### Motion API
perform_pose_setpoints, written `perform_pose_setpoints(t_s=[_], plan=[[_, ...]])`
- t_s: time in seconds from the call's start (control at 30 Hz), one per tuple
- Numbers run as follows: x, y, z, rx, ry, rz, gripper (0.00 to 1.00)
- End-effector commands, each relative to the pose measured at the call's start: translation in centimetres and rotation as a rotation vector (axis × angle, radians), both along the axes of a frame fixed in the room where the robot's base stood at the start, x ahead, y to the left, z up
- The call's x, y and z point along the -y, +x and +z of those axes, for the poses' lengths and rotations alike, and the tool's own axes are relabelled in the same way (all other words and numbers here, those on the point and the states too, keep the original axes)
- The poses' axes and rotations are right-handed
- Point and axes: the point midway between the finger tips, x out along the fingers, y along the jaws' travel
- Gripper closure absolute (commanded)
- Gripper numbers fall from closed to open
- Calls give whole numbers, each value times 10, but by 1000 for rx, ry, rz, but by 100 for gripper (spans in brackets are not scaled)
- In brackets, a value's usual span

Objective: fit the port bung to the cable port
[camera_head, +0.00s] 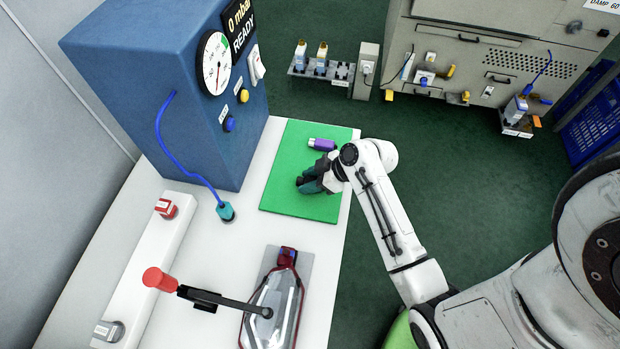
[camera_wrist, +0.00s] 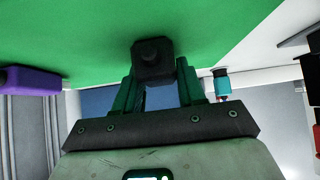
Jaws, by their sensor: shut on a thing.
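My gripper (camera_head: 309,184) is low over the green mat (camera_head: 290,205) on the white bench. In the head view the fingers mostly hide this piece. I cannot tell whether it touches the mat. I cannot make out the cable port.
A purple cylinder (camera_head: 322,144) lies on the mat beyond my gripper. A red-handled clamp (camera_head: 160,279) reaches over the lamp. A blue tester (camera_head: 180,95) stands at the back left, its blue hose ending in a teal connector (camera_head: 226,211). The bench between mat and lamp is clear.

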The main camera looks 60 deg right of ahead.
Motion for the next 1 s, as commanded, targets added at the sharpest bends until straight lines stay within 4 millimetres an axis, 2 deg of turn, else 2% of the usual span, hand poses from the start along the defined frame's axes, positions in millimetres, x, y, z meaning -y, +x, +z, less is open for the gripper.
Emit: perform_pose_setpoints(t_s=[0.03,0.3,0.67,1.0], plan=[[0,0,-2,0,0,0,59],[0,0,-1,0,0,0,35],[1,0,-2,1,0,-3,35],[11,-45,39,3,-3,-2,35]])
